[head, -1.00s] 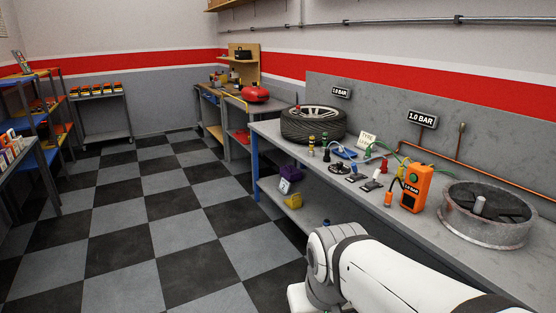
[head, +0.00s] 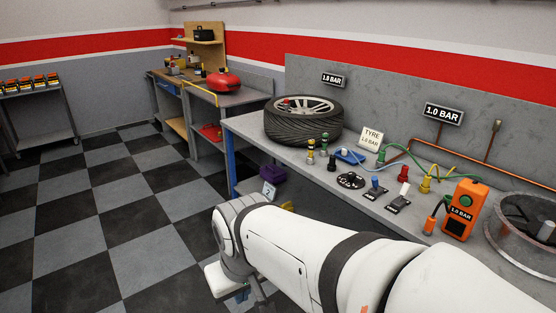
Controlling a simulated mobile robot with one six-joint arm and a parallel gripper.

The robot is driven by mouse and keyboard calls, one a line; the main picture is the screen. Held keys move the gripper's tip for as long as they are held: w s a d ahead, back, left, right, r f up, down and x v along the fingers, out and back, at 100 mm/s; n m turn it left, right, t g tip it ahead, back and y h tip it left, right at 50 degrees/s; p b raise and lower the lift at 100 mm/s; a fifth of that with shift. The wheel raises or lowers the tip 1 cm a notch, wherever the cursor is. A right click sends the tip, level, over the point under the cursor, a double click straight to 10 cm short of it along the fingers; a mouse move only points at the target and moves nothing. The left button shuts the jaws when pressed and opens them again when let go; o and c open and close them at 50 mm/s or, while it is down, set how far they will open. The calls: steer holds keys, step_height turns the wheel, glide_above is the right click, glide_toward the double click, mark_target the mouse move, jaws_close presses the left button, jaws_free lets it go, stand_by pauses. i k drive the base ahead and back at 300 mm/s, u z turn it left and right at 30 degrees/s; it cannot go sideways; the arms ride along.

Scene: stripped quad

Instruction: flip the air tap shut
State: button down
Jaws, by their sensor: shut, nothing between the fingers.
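Small fittings stand on the grey bench (head: 258,128). A blue-handled fitting (head: 375,187) and a red-topped one (head: 403,173) have black labelled plates near them, too small to read. A yellow fitting (head: 425,184) stands beside them. I cannot tell for sure which is the air tap or how its handle is set. My white arm crosses the lower middle of the view, in front of the bench. Its far end drops toward the bottom edge, and my gripper's fingers cannot be made out.
A tyre (head: 303,125) lies at the bench's far end. An orange 1.0 BAR box (head: 463,212) and a round metal drum (head: 505,225) stand nearer. Blue and green hoses cross the bench top. The checkered floor (head: 105,220) at left is clear.

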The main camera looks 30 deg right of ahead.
mark_target(374, 179)
steer(key=z, duration=0.6)
steer(key=i, duration=1.25)
steer(key=z, duration=0.95)
steer(key=k, duration=0.8)
steer(key=z, duration=0.2)
steer(key=i, duration=0.9)
steer(key=u, duration=0.1)
